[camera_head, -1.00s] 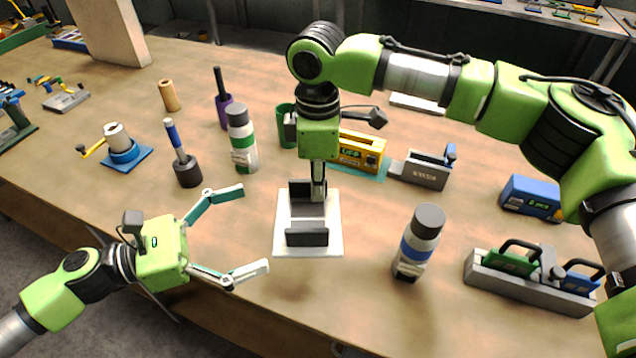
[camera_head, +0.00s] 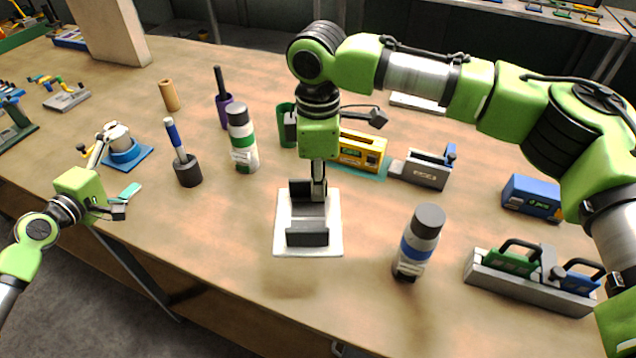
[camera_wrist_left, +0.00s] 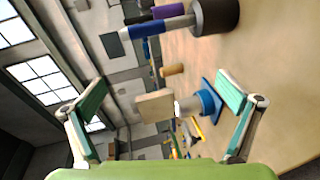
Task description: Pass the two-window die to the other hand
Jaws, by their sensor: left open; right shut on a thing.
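My right gripper (camera_head: 318,194) points down at the far end of a white plate (camera_head: 283,245) bearing two dark upright blocks; the near block (camera_head: 307,237) stands clear of it. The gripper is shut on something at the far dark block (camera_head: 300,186). Its fingers are seen edge-on, and I cannot make out the held thing's shape or any windows on it. My left gripper (camera_head: 120,162) is open and empty at the left table edge, well apart from the plate. Its spread fingers also show in the left wrist view (camera_wrist_left: 165,92).
A yellow box (camera_head: 362,150), a grey device with a blue lever (camera_head: 425,170), a blue box (camera_head: 533,198) and a rack (camera_head: 530,284) stand to the right. A blue-banded bottle (camera_head: 420,242), a green-banded bottle (camera_head: 241,140) and a black cup (camera_head: 187,171) stand near the plate.

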